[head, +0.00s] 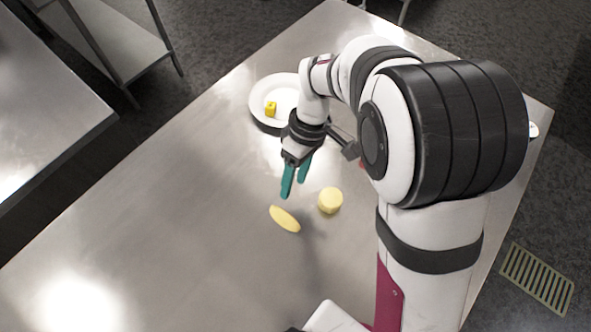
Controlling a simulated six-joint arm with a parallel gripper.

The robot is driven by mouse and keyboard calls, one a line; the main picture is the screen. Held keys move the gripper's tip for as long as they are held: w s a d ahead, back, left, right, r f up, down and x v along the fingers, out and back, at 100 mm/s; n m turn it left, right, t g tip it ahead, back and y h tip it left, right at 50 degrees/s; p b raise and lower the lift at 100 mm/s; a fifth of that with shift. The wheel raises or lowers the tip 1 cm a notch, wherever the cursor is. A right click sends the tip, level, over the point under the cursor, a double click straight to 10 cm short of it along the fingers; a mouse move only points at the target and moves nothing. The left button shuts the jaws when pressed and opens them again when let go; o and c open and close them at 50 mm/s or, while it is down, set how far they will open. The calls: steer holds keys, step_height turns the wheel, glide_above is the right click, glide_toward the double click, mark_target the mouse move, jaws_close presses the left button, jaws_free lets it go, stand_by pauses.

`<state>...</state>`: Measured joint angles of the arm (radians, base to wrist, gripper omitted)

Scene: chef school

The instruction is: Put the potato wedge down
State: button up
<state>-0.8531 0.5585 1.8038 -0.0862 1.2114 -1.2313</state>
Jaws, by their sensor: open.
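The potato wedge (285,219), a yellow crescent-like piece, lies on the steel table in the head view, below my gripper in the picture. My gripper (293,193) has teal fingers and is open. Its fingertips point down toward the table, just above the wedge in the picture, and appear apart from it. Nothing shows between the fingers. The exact height of the fingertips over the table is hard to tell.
A round pale yellow piece (330,200) sits right of the wedge. The steel table (150,220) is clear to the left.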

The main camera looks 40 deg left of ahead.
steer(key=w+d+r+m+t+y, duration=0.1)
steer(key=w+d+r+m, duration=0.2)
steer(key=d+r+m, duration=0.75)
steer(key=s+d+m, duration=0.2)
steer(key=d+m, duration=0.1)
steer(key=d, duration=0.2)
steer(key=s+d+r+m+t+y, duration=0.1)
steer(key=s+d+m, duration=0.2)
steer(key=d, duration=0.3)
steer(key=shift+d+r+m, duration=0.25)
steer(key=shift+d+m, duration=0.05)
steer(key=shift+m, duration=0.25)
steer(key=shift+o, duration=0.3)
steer(key=s+d+m+t, duration=0.1)
steer(key=s+d+m, duration=0.3)
steer(key=m, duration=0.2)
steer(key=shift+s+f, duration=0.35)
steer(key=shift+f, duration=0.1)
